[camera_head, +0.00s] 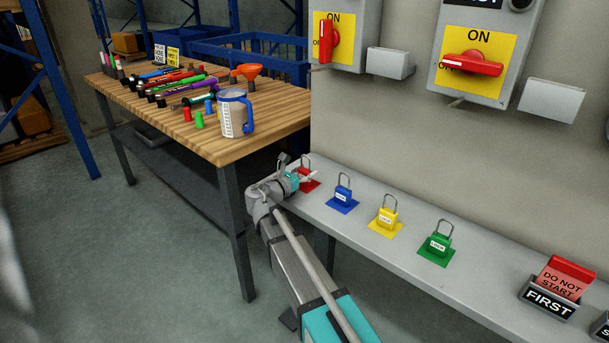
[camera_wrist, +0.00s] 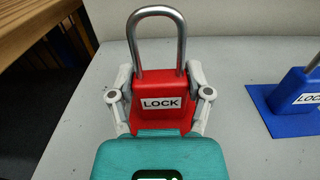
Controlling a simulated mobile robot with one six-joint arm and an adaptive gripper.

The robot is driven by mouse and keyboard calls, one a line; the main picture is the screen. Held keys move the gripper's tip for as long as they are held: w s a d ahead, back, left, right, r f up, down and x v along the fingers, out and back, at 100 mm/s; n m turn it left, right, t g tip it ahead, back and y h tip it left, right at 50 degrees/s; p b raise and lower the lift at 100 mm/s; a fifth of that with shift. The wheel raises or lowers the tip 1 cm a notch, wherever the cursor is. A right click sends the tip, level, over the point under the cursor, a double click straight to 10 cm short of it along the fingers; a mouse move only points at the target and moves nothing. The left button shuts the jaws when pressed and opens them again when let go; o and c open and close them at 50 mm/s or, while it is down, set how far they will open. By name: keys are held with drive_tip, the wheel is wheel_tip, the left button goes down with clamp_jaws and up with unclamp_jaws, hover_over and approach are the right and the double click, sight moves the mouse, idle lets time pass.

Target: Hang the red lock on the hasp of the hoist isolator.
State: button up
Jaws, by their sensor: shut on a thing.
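The red lock (camera_wrist: 158,95) stands upright between the fingers of my gripper (camera_wrist: 160,100) in the wrist view, with its shackle up and its LOCK label facing the camera. The gripper is shut on its body. In the head view my gripper (camera_head: 296,180) reaches the left end of the grey shelf, and the red lock (camera_head: 309,181) is partly hidden behind it. Two isolator boxes are on the wall: one (camera_head: 335,60) with its red handle upright, one (camera_head: 432,85) with its red handle level. The hoist's name and a hasp cannot be made out.
Along the shelf (camera_head: 330,222) stand a blue lock (camera_head: 343,190), a yellow lock (camera_head: 388,213) and a green lock (camera_head: 438,240). A red DO NOT START tag (camera_head: 566,278) is at the right. A wooden table (camera_head: 180,125) with pens and a mug (camera_head: 232,115) stands left.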

drive_tip(key=shift+r+p, duration=1.3)
drive_tip(key=s+d+r+p, duration=0.3)
drive_tip(key=s+r+p, duration=0.7)
drive_tip(key=s, duration=0.3)
drive_tip(key=shift+s+r, duration=0.2)
drive_tip(key=shift+s, duration=0.15)
drive_tip(key=shift+a, duration=0.1)
idle(0.5)
